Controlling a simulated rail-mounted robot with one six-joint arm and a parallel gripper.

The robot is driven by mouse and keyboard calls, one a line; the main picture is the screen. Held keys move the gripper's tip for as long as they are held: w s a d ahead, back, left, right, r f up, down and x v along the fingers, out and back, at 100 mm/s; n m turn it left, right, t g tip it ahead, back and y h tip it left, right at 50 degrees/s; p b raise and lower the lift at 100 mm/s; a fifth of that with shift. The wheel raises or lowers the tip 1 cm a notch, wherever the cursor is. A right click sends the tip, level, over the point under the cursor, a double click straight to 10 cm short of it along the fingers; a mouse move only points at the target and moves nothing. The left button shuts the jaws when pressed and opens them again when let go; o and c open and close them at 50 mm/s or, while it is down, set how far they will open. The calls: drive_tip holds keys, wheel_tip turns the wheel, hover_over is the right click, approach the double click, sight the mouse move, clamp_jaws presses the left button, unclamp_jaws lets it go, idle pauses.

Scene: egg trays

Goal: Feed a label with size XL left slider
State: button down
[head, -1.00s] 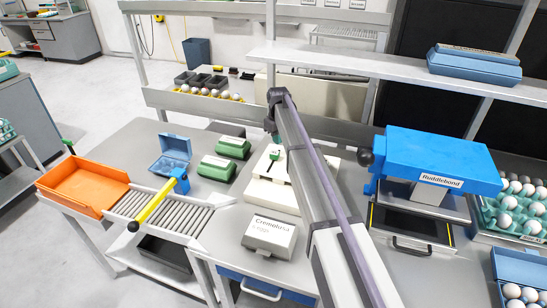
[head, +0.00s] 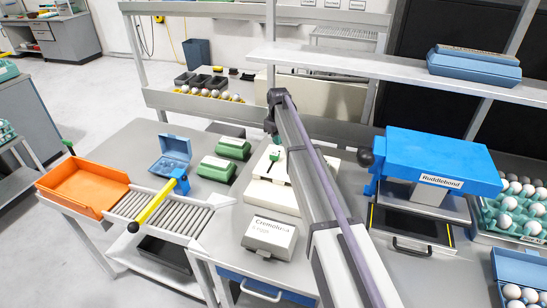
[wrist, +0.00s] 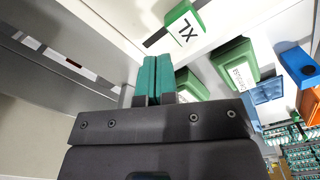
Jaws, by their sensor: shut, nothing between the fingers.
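The white label device (head: 273,193) stands on the bench left of my arm, with a small green slider (head: 274,155) at its upper part. In the wrist view a green slider block marked XL (wrist: 184,27) sits on a white surface beside a dark slot. My gripper (wrist: 155,62) has teal fingers pressed together, empty. In the wrist view it is below and left of the XL block, apart from it. In the head view my arm largely hides the gripper and part of the device.
Green cartons (head: 216,168) and an open blue carton (head: 171,158) stand left of the device. A grey Cremelosa carton (head: 270,237) is in front. A roller conveyor (head: 160,211) and an orange tray (head: 82,187) lie further left. A blue Ruddlebond press (head: 436,160) stands right.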

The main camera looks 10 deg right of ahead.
idle(0.5)
drive_tip(key=shift+f+b, duration=1.55)
drive_tip(key=shift+s+a, duration=0.65)
drive_tip(key=shift+s, duration=0.55)
drive_tip(key=shift+s+a, duration=0.7)
drive_tip(key=shift+s, duration=0.5)
drive_tip(key=shift+s+a, duration=0.65)
drive_tip(key=shift+s, duration=0.55)
drive_tip(key=shift+w+r+p, duration=0.15)
drive_tip(key=shift+r+p, duration=0.35)
drive_tip(key=shift+p, duration=0.05)
wheel_tip(320, 180, up, 6)
drive_tip(key=p, duration=0.6)
